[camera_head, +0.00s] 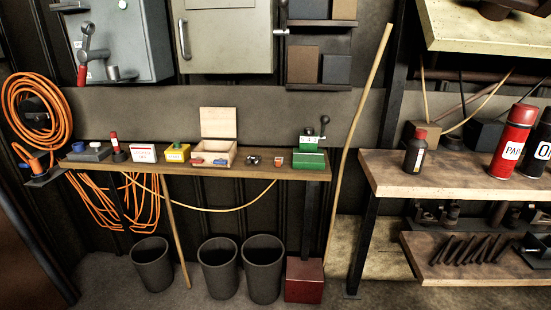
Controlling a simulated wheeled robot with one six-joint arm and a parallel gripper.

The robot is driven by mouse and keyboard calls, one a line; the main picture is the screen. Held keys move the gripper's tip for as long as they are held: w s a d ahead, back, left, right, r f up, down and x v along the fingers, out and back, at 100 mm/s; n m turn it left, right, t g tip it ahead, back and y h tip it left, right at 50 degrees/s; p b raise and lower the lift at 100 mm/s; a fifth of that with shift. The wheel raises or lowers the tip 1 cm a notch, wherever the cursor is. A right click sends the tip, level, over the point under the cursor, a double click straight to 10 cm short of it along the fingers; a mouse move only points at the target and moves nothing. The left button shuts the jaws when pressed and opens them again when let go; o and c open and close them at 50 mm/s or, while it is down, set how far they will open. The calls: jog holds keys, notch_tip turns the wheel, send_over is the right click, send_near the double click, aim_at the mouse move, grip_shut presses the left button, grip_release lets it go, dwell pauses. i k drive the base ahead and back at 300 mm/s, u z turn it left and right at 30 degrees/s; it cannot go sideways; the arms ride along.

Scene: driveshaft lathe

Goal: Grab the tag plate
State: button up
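A small white plate with red markings (143,153) stands on the narrow wooden shelf (240,173) by the wall, left of the middle. It looks like the tag plate, but its lettering is too small to read. My gripper is not in view, and nothing is seen touching the plate.
An open wooden box (217,152) and a green device with a lever (309,153) share the shelf. Bins (152,267) and a red box (304,281) stand below. A long pole (349,150) leans right of the shelf. Orange cable (38,105) hangs at left.

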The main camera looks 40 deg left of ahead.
aim_at(278, 161)
jog(key=u, duration=0.55)
jog(key=i, duration=0.9)
jog(key=u, duration=0.85)
jog(key=i, duration=1.1)
jog(key=z, duration=0.05)
